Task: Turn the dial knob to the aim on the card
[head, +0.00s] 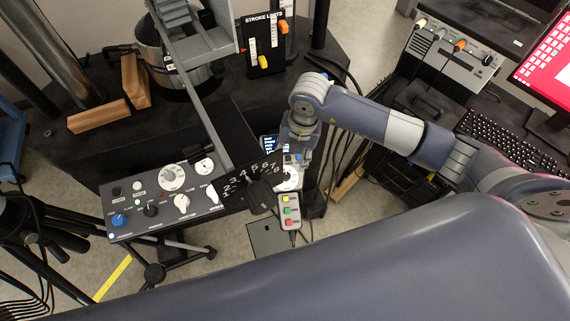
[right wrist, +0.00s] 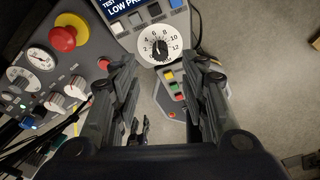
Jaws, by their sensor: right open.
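The dial knob (right wrist: 160,47) is black and sits at the centre of a round white dial numbered up to 12 in the right wrist view. The white dial also shows in the head view (head: 291,181). Above it is a blue panel (right wrist: 125,6) with partly cut-off white text, "TEST" and "LOW PR…"; I cannot tell whether this is the card, and no aim is readable. My right gripper (right wrist: 160,78) is open and empty, its fingers on either side of the view below the dial. My left gripper is not in view.
A pendant (head: 290,211) with coloured buttons hangs just below the dial. A control box (head: 150,212) with several knobs stands to the left, and a black plate (head: 237,167) with numbers is close by. A red mushroom button (right wrist: 65,38) stands up at left in the wrist view.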

